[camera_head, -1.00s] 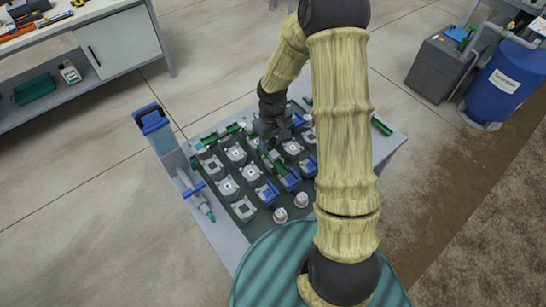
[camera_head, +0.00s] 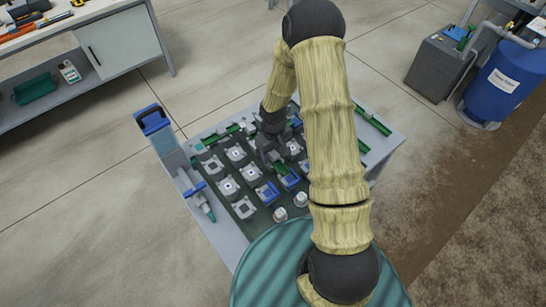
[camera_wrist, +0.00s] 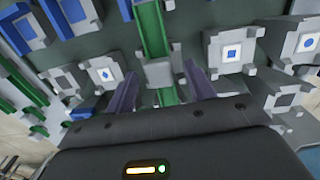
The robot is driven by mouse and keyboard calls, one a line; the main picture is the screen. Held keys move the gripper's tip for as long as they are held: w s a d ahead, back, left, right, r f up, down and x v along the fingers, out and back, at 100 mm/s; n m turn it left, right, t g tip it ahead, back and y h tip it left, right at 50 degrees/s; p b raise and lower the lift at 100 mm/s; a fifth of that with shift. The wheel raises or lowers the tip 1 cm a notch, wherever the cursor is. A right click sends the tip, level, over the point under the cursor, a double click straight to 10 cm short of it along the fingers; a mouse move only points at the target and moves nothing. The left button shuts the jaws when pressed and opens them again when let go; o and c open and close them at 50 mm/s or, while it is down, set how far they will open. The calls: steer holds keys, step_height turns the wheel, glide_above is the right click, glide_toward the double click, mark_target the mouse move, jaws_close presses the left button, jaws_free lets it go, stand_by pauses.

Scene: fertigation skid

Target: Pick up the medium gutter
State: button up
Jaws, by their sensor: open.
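A green gutter (camera_wrist: 152,28) runs up the middle of the wrist view, with a grey block (camera_wrist: 158,73) at its near end. My gripper (camera_wrist: 160,92) is open, its two dark fingers on either side of the line of this gutter, with a gap to each side. In the head view my gripper (camera_head: 276,164) is low over the middle of the board, partly hiding the gutter (camera_head: 282,169). Other green gutters lie at the board's upper left (camera_head: 226,133) and at its right edge (camera_head: 372,121). I cannot tell for sure which one is the medium gutter.
The board (camera_head: 228,240) carries rows of grey holders, some with blue parts (camera_head: 267,193), close around my gripper. Two white-topped round pieces (camera_head: 301,199) stand near its front.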

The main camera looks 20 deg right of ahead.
mark_target(273, 154)
stand_by(0.4)
steer(key=c, duration=1.1)
steer(key=shift+r, duration=0.15)
step_height(273, 154, up, 10)
steer(key=shift+f+b, duration=0.1)
steer(key=shift+b, duration=0.3)
